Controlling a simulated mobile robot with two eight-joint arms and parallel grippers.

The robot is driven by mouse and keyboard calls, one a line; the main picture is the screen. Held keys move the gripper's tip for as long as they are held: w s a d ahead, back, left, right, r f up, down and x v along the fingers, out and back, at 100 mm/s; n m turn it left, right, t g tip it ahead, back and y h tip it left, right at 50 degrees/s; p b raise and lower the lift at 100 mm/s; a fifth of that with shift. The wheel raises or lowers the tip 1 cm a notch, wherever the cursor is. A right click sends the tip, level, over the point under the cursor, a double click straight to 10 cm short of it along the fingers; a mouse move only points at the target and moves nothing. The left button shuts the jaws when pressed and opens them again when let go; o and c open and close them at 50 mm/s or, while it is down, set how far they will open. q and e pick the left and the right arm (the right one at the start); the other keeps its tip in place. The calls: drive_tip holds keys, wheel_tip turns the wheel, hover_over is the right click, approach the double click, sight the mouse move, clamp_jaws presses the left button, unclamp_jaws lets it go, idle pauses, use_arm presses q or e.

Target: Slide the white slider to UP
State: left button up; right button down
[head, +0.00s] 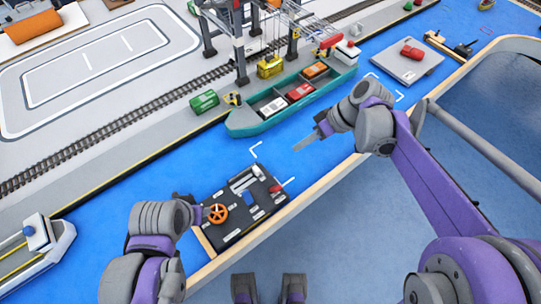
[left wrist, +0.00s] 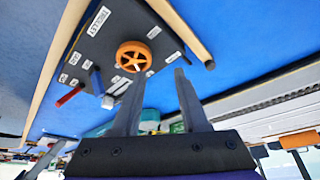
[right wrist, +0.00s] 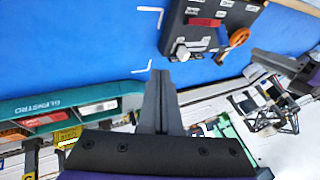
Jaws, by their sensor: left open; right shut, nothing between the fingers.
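The black control panel (head: 232,232) lies on the blue surface near its front edge. A white slider knob (head: 245,181) sits at its far side; it also shows in the right wrist view (right wrist: 182,52) and left wrist view (left wrist: 108,101). Its labels are too small to read. An orange wheel (head: 217,213), a blue part (head: 250,198) and a red lever (head: 281,187) are on the same panel. My right gripper (head: 296,148) is shut and empty, right of the panel and apart from it. My left gripper (left wrist: 157,85) is open near the wheel; the head view mostly hides its fingers.
A teal ship (head: 258,126) with small cars lies behind my right gripper. A gantry crane (head: 240,60) stands over it. A grey platform (head: 408,62) with a red car is at the back right. The blue surface between panel and ship is clear.

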use_arm(q)
drive_tip(key=shift+s+a+f+t, duration=0.2)
drive_tip(key=shift+s+f+t, duration=0.1)
use_arm(e)
drive_tip(key=w, duration=0.1)
use_arm(q)
drive_tip(key=shift+s+f+b, duration=0.1)
drive_tip(key=shift+f+b, duration=0.25)
drive_tip(key=shift+f, duration=0.05)
use_arm(e)
approach(267, 171)
drive_tip(key=shift+n, duration=0.3)
drive_tip(key=w+a+f, duration=0.2)
drive_tip(key=f, duration=0.1)
drive_tip(key=shift+w, duration=0.3)
use_arm(q)
drive_tip(key=shift+r, duration=0.2)
use_arm(e)
drive_tip(key=a, duration=0.1)
drive_tip(key=s+a, duration=0.1)
drive_tip(key=shift+s+a+f, duration=0.25)
drive_tip(key=shift+s+a, duration=0.1)
drive_tip(key=shift+a, duration=0.05)
drive_tip(key=shift+s+a, duration=0.3)
drive_tip(key=shift+a, duration=0.05)
